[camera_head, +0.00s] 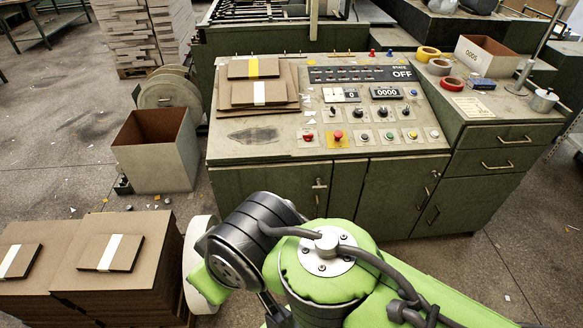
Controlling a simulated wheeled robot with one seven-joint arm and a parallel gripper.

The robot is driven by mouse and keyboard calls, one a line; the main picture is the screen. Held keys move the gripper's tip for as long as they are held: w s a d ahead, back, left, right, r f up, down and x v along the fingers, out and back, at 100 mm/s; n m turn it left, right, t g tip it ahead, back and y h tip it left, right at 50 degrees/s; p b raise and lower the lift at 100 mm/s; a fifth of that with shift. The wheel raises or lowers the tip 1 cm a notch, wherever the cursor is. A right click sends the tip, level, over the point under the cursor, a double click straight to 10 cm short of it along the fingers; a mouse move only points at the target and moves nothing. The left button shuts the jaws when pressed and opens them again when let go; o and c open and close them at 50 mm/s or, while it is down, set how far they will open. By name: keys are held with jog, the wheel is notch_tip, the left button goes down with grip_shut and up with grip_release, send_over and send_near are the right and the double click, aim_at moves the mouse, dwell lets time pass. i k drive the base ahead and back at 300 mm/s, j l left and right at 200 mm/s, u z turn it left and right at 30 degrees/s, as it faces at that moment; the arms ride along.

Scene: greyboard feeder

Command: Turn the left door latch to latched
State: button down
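The left cabinet door (342,196) is green and looks closed on the front of the control desk. My green and black arm fills the lower middle and covers the lower part of the left side of the cabinet. My gripper cannot be made out in this view.
The control desk (230,152) carries buttons, displays and stacked boards. An open brown-grey bin (165,165) stands on the floor left of it. Board stacks (120,262) stand at lower left. A drawer unit (508,135) adjoins on the right. Floor is open at lower right.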

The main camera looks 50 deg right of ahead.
aim_at(318, 180)
jog(key=z, duration=2)
jog(key=i+j+z, duration=0.25)
jog(key=i+j, duration=0.15)
jog(key=i, duration=0.05)
